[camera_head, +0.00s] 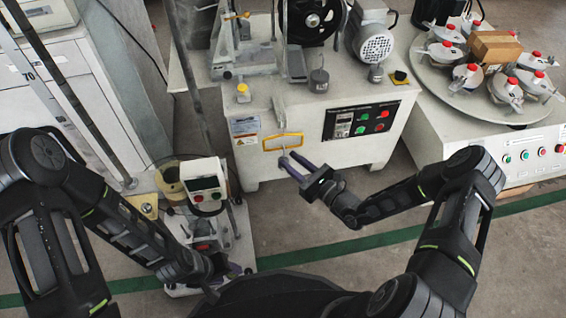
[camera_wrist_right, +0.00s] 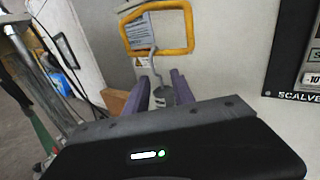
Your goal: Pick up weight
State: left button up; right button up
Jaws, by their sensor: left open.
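A grey weight (camera_wrist_right: 163,97) with a thin hook on top shows between the purple fingers of my right gripper in the right wrist view. In the head view the weight is mostly hidden by the fingers. My left gripper (camera_head: 215,285) is low at the left, open, partly hidden by my arm.
The white machine (camera_head: 350,150) with a button panel (camera_head: 362,121) stands close ahead. A small tester (camera_head: 204,186) stands near my left arm. A round table (camera_head: 450,88) with several red-capped parts is at the right. Floor (camera_head: 330,225) shows below my right gripper.

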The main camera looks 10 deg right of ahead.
aim_at(284, 158)
jog(key=shift+x, duration=0.8)
jog(key=b+x, duration=0.2)
jog(key=x, duration=0.1)
jog(key=b+x, duration=0.1)
jog(key=shift+w+a+f, duration=0.25)
jog(key=shift+f, duration=0.1)
jog(key=shift+w+a+r, duration=0.1)
jog(key=shift+w+r, duration=0.05)
jog(key=shift+w, duration=0.05)
grip_shut()
dwell(1.0)
